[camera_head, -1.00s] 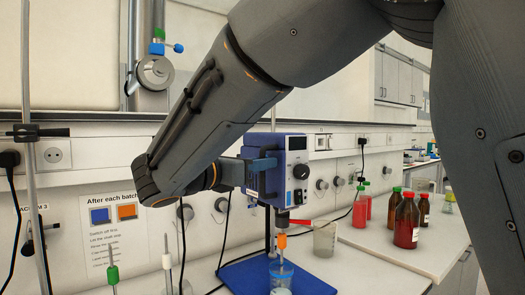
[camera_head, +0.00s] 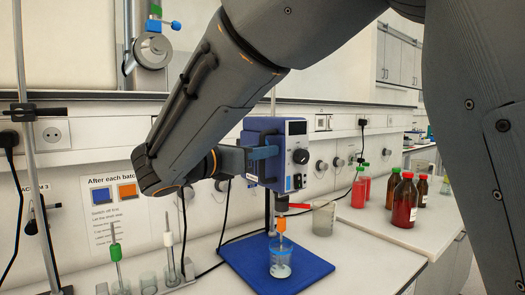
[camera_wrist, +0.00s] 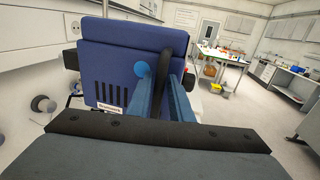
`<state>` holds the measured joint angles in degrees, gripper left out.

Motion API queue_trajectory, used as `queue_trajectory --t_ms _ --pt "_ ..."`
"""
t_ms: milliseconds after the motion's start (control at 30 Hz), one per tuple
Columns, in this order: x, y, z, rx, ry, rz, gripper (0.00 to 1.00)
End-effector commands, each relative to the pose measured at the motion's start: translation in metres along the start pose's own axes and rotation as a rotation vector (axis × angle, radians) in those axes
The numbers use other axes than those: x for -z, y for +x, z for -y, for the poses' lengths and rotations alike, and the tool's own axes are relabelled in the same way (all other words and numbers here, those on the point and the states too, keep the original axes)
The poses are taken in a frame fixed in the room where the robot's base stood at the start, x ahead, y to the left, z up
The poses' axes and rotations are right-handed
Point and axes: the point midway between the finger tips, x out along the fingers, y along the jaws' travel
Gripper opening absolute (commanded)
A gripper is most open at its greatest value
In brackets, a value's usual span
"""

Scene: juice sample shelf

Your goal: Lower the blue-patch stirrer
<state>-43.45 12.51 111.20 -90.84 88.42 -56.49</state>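The stirrer head (camera_head: 278,155), a blue box with a pale front panel and dark knob, is held above a blue base plate (camera_head: 310,270). A shaft with an orange mark (camera_head: 281,224) hangs from it over a beaker (camera_head: 281,262) on the plate; how deep the shaft reaches is hard to tell. I cannot make out a blue patch apart from the blue housing. My gripper (camera_head: 262,162) is at the left side of the head. In the wrist view, its blue fingers (camera_wrist: 165,88) lie close on either side of a dark handle (camera_wrist: 164,58) on the blue housing (camera_wrist: 125,65).
Shafts with green (camera_head: 116,253) and white (camera_head: 168,239) marks stand at left in a rack, near a metal rod (camera_head: 38,190). A beaker (camera_head: 323,218) stands behind the plate. Red and brown bottles (camera_head: 405,202) stand at right.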

Motion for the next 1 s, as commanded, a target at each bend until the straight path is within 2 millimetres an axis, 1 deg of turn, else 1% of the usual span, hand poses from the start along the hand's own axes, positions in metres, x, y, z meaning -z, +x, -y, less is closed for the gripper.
queue_trajectory --t_ms 67,167,500,600,767,1000 --pt "-0.001 -0.001 0.0 0.0 0.001 0.001 0.19" --pt "-0.001 -0.007 -0.001 -0.002 0.002 0.002 0.19" --pt "0.001 -0.06 -0.001 -0.003 0.001 0.0 0.19" --pt "0.0 -0.071 -0.001 -0.003 0.001 0.0 0.19" --pt "0.0 -0.078 0.001 0.0 0.0 0.0 0.19" --pt "0.0 -0.078 0.001 0.0 0.0 0.0 0.19"
